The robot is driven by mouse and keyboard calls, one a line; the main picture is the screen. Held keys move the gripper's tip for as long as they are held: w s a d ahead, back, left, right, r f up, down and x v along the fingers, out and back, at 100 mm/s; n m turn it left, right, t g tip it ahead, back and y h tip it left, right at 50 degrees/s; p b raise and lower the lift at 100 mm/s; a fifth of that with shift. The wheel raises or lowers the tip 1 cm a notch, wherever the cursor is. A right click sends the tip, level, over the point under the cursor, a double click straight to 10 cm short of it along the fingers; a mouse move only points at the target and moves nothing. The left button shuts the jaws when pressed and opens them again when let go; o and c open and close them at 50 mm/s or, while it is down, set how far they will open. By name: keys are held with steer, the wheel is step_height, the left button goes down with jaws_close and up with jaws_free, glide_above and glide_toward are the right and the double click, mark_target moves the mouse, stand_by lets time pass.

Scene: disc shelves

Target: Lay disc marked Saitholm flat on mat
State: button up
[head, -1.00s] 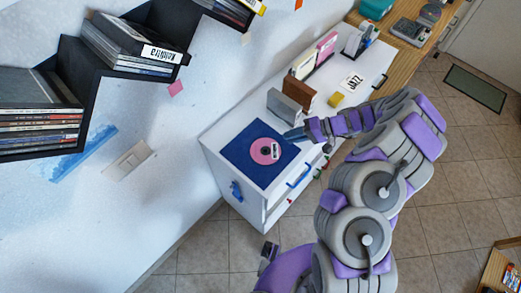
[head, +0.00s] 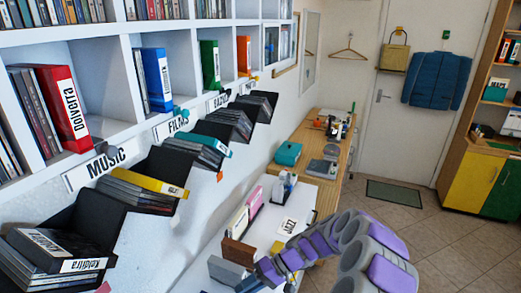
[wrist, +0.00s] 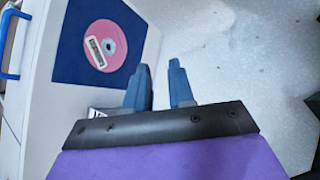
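A pink disc (wrist: 105,45) with a small pale label lies flat on the dark blue mat (wrist: 70,65) in the wrist view. The label's writing is too small and turned to read. My gripper (wrist: 159,66) is open, with a clear gap between its two blue-grey fingers and nothing in it. The fingers are to the right of the mat, apart from the disc.
A white cabinet top (head: 270,215) holds upright cases and a JAZZ card (head: 287,225). Black sloping bins (head: 90,220) under MUSIC (head: 100,170), FILMS and further labels hold cases along the wall. White shelves (head: 105,75) stand above.

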steer(key=s+d+r+n+h+b, duration=0.1)
steer(key=s+r+h, duration=0.1)
steer(key=s+r, duration=0.5)
steer(key=s+d+r+h+b, duration=0.1)
steer(key=s+d+r+h, duration=0.15)
steer(key=s+r, duration=0.45)
steer(key=s+d+m+t+h+b, duration=0.1)
steer(key=s+d+m+h, duration=0.4)
steer(key=s+d, duration=1)
steer(key=s+t+h, duration=0.1)
steer(key=s+h, duration=0.1)
steer(key=s, duration=0.1)
steer(key=shift+d+t, duration=0.35)
steer(key=shift+t, duration=0.05)
steer(key=shift+r, duration=0.1)
